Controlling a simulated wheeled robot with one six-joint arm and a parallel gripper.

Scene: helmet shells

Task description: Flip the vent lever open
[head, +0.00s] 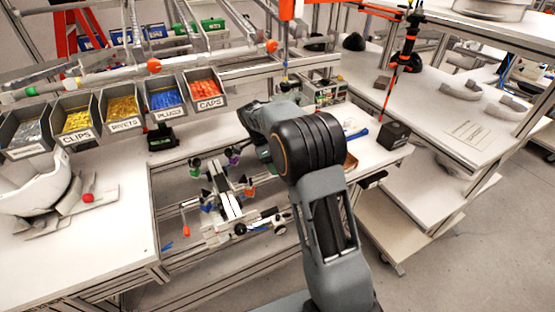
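A white helmet shell (35,188) rests on a grey support on the left bench. A red ball knob (88,197) shows beside its base; I cannot tell whether this belongs to the vent lever. No vent lever can be made out clearly on the shell, which is partly cut off by the left edge. My arm rises from the bottom of the view and bends at the dark elbow in the middle. My gripper cannot be seen, so its opening and contents are hidden.
A clamp fixture (228,195) with several coloured knobs stands left of my arm. Labelled parts bins (128,104) line the back left. A dark box (393,136) sits on the bench right of my arm. The left bench top (115,245) is clear in front.

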